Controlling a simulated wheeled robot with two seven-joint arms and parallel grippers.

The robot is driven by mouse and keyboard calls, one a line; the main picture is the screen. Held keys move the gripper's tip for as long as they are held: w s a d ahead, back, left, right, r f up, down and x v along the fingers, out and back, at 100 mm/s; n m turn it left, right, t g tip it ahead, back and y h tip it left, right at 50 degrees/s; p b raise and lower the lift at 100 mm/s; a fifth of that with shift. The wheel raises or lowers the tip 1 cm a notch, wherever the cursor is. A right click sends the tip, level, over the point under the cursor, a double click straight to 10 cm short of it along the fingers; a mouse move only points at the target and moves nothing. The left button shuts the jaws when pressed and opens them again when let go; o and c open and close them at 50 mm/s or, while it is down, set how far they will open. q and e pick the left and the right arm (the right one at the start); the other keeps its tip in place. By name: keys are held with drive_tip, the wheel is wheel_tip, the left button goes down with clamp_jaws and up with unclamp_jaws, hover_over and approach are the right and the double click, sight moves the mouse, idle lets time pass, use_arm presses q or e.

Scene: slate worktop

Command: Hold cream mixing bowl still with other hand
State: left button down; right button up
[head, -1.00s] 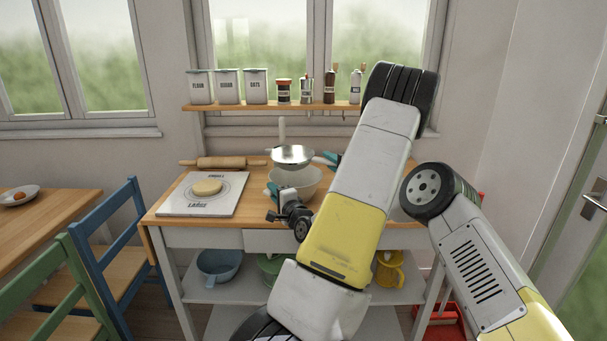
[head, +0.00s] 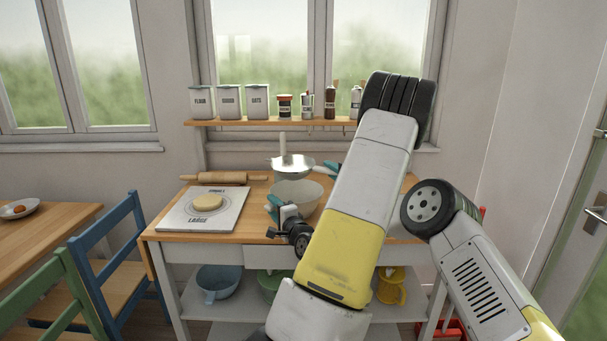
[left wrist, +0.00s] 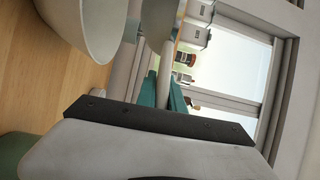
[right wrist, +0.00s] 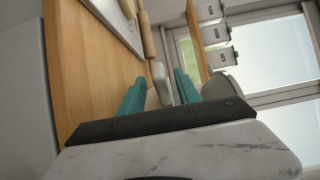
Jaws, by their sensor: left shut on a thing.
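The cream mixing bowl (head: 303,199) stands upright on the worktop; it also shows in the left wrist view (left wrist: 78,28). My left gripper (head: 329,168) is shut on the handle of a shiny metal sieve (head: 291,163) and holds it above the bowl's back rim. In the left wrist view the handle runs between the teal fingers. My right gripper (head: 273,208) is at the bowl's left side. Its teal fingers (right wrist: 160,92) stand apart in the right wrist view, with a pale shape between them. I cannot tell whether they touch the bowl.
A white board (head: 187,219) with a round of dough (head: 207,202) lies left of the bowl, with a rolling pin (head: 222,178) behind it. A wall shelf (head: 260,122) holds canisters and jars. My left arm covers the worktop's right part. Chairs stand at left.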

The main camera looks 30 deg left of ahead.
drive_tip(key=v, duration=1.2)
drive_tip(key=shift+r, duration=0.1)
